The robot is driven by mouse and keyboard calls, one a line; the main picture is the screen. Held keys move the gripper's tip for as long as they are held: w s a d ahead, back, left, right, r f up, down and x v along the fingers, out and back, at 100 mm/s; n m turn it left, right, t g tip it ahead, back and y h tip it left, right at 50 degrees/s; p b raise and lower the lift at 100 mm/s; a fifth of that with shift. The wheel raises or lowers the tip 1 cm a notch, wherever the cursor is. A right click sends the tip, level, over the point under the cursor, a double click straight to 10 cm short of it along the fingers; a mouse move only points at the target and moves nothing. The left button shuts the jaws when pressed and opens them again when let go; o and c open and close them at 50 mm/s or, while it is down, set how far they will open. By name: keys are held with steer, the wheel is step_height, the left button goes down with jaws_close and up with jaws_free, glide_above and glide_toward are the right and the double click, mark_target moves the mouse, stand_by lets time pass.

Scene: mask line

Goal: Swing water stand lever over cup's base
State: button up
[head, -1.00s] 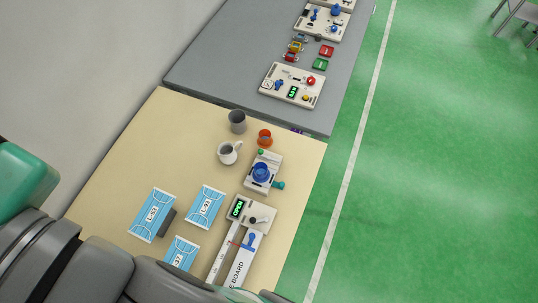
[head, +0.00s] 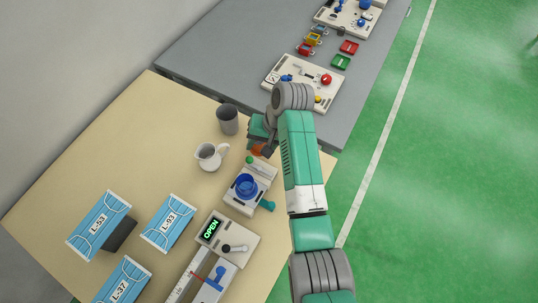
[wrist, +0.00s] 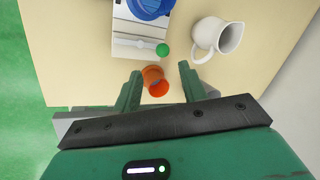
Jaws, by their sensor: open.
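The water stand (head: 237,203) is a white box with a blue round part (head: 247,185) on top and a teal knob at its side. Its lever appears as a pale bar with a green ball end (head: 249,159); in the wrist view the bar (wrist: 135,42) lies across the stand, its ball (wrist: 163,49) at the near right corner. A small orange cup (wrist: 153,75) stands just off the stand's lever end; in the head view it is partly hidden by my gripper (head: 262,138). My gripper (wrist: 159,76) is open, fingertips on either side of the orange cup, with gaps visible.
A white jug (head: 211,157) and grey cup (head: 228,119) stand left of the stand. Blue mask packs (head: 168,222) and a device reading OPEN (head: 228,240) lie nearer. A grey table (head: 190,62) with a panel (head: 303,82) adjoins beyond.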

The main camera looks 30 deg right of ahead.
mark_target(250, 159)
steer(key=b+x, duration=0.1)
steer(key=x, duration=0.6)
steer(key=shift+w+a+f, duration=0.2)
steer(key=shift+a+f, duration=0.1)
jaws_close()
